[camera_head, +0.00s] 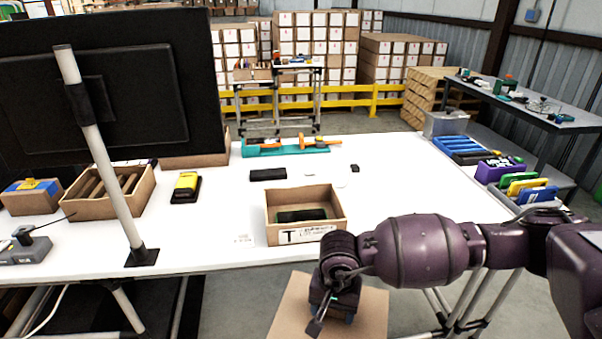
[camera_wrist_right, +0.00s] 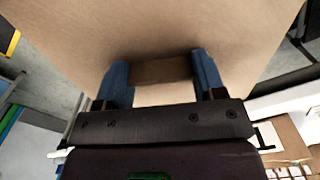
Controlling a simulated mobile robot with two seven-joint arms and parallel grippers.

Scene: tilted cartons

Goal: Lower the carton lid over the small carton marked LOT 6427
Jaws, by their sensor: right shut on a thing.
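The small carton (camera_head: 275,228) stands open near the table's front edge in the head view. A dark item with some green lies inside. Its white front label is too small to read surely. The flat tan carton lid (camera_head: 287,313) is in front of the table edge, below the carton in the picture and apart from it. My right gripper (camera_head: 333,308) is over the lid. In the wrist view, the blue fingers of my right gripper (camera_wrist_right: 161,72) are shut on a brown grip on the lid (camera_wrist_right: 150,28). My left gripper is out of view.
The white table (camera_head: 390,185) has free room right of the carton. A black block (camera_head: 268,174) and a teal tray (camera_head: 258,151) lie behind it. A yellow-black device (camera_head: 185,186), a partitioned box (camera_head: 140,197) and a monitor pole (camera_head: 100,155) are left. Colored bins (camera_head: 498,172) stand right.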

